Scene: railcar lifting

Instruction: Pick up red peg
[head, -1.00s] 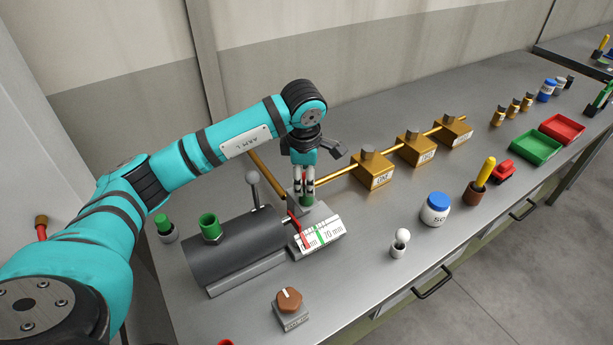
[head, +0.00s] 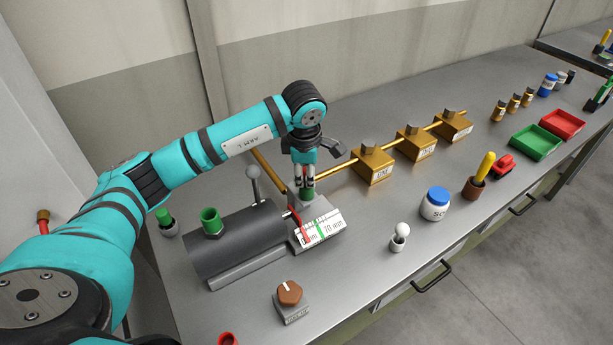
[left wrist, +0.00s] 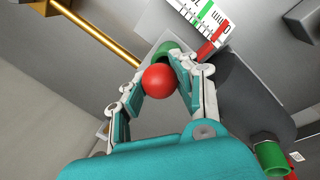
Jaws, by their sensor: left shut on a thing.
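My left gripper (head: 303,188) points down over a green socket (head: 307,196) on the grey block beside the scale in the head view. It is shut on the red peg. In the left wrist view the peg's round red top (left wrist: 159,78) sits between the two fingers of my left gripper (left wrist: 158,70). The green socket (left wrist: 166,48) shows just behind the peg. The fingers hide most of the peg in the head view, and I cannot tell whether its lower end is inside the socket. My right gripper is not in view.
A dark cylinder (head: 235,243) with a green cup and an upright lever (head: 254,185) stands close left of my gripper. A brass pipe with blocks (head: 373,167) runs behind it. A white scale (head: 320,230) lies in front. Bare table lies right of the scale.

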